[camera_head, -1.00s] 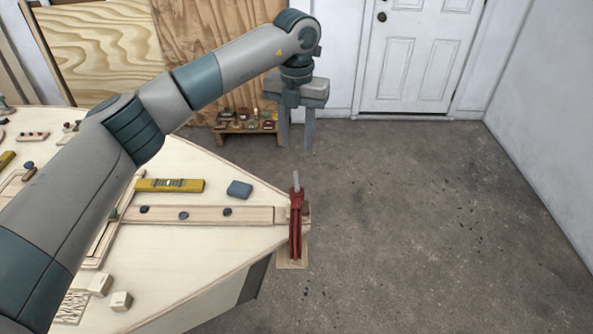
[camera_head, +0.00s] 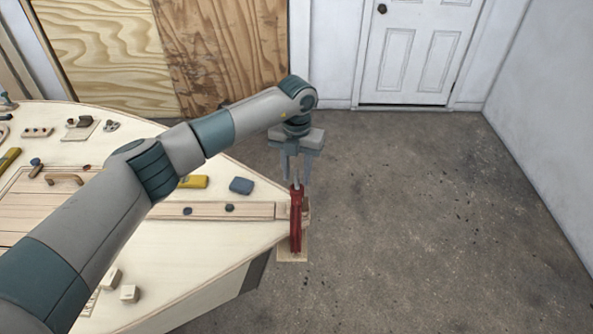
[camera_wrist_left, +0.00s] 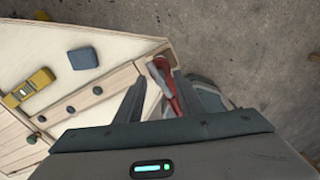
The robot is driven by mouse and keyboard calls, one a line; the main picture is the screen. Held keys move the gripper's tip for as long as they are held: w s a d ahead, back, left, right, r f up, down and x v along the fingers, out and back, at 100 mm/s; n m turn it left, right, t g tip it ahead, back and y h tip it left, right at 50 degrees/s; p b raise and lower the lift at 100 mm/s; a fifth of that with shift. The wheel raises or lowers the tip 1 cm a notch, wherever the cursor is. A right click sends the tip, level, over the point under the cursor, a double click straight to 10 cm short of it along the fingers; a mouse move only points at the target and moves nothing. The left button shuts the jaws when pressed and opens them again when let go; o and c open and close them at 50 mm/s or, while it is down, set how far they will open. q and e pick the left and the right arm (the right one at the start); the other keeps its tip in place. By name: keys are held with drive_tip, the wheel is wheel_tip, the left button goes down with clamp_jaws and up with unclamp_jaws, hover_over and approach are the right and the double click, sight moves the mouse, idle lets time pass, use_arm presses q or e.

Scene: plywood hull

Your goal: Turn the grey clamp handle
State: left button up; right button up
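A red clamp (camera_head: 296,222) is fixed at the pointed end of the plywood hull (camera_head: 185,262). Its grey handle (camera_head: 295,190) stands up at the clamp's top. My left gripper (camera_head: 297,182) points down at the handle, its fingers apart, one on each side of it in the picture. In the left wrist view the red clamp (camera_wrist_left: 166,88) and a grey handle part (camera_wrist_left: 156,72) show between the open fingers (camera_wrist_left: 160,88). I cannot tell whether a finger touches the handle. My right gripper is not in view.
A blue block (camera_head: 241,186) and a yellow level (camera_head: 193,182), partly hidden by my arm, lie on the hull. A wooden strip (camera_head: 255,210) with dark knobs runs to the tip. Small pale blocks (camera_head: 129,293) lie nearer. The floor (camera_head: 420,220) at right is clear.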

use_arm(q)
drive_tip(key=shift+c, duration=0.3)
clamp_jaws()
